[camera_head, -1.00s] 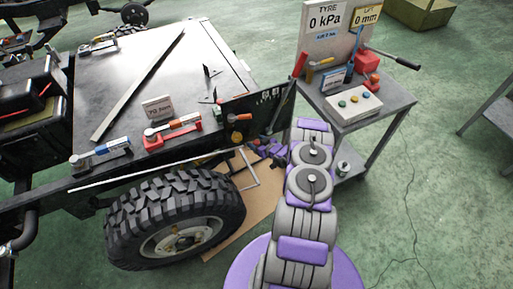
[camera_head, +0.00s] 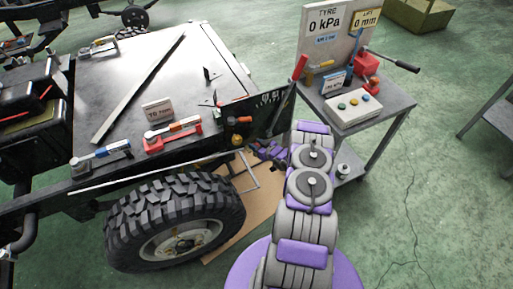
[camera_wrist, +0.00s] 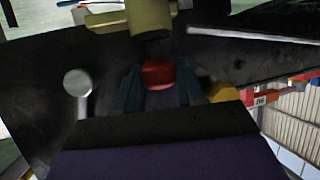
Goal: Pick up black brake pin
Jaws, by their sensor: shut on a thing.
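My gripper (camera_wrist: 160,88) shows in the wrist view with its two teal fingers closed around a small piece with a rounded red end (camera_wrist: 158,73). The rest of that piece is hidden between the fingers, and I cannot make out a black pin body. A brass-coloured cylinder (camera_wrist: 150,18) stands just beyond the red end. In the head view my purple gripper (camera_head: 268,149) is low beside the dark panel (camera_head: 255,115) at the vehicle's corner, and its fingertips are too small to read.
A large tyre (camera_head: 175,220) stands left of my arm. The flat bed (camera_head: 150,70) carries red and blue clamp-like tools. A metal cart (camera_head: 375,115) with a gauge board stands to the right. In the wrist view a round-headed grey rod (camera_wrist: 78,85) is left of the fingers.

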